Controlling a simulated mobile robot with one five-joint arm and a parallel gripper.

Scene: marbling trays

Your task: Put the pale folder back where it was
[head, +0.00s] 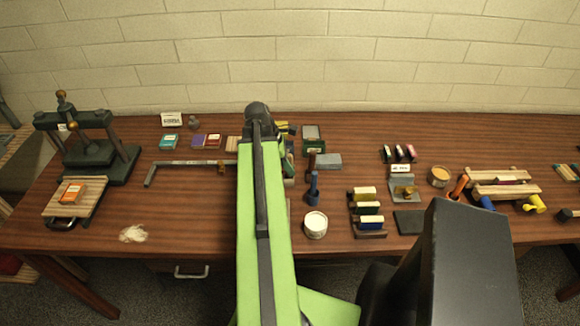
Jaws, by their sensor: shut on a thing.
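My green arm (262,215) reaches forward over the middle of the table, and its dark joint (258,113) shows at the top. My gripper is hidden behind the arm, so its jaws and anything in them do not show. I cannot make out the pale folder anywhere in the head view; it may be hidden behind my arm.
The wooden table (205,220) holds a dark press (95,155) at the left, a steel square (190,163), a white tub (315,225), a block rack (370,233) and a dark slab (408,222). Wooden bars (505,190) lie at the right.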

